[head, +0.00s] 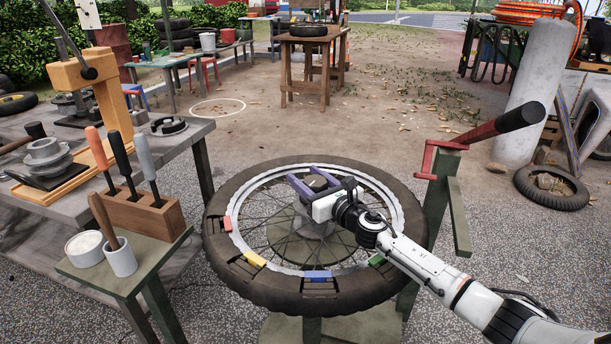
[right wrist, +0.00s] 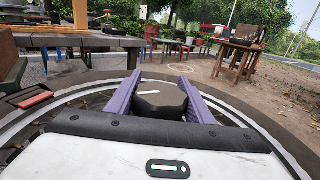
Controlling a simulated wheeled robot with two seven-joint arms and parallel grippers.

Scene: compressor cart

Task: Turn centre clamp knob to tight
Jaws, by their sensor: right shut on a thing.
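The centre clamp knob (head: 317,183) is dark with a pale line on its top. It sits at the hub of a spoked wheel with a black tyre (head: 222,262), which lies flat on a stand. My right gripper (head: 307,184) reaches in from the right, its purple fingers on either side of the knob. In the right wrist view the knob (right wrist: 160,100) is between the two fingers (right wrist: 162,98), and the gripper is shut on it. The pale line (right wrist: 148,93) runs roughly crosswise there. My left gripper is not in view.
Coloured clips, such as a blue one (head: 318,275), sit along the rim. A red bracket with a black-handled lever (head: 490,130) stands at the right. A workbench (head: 190,135) and a wooden block of handled tools (head: 150,215) are at the left. Open ground lies behind the wheel.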

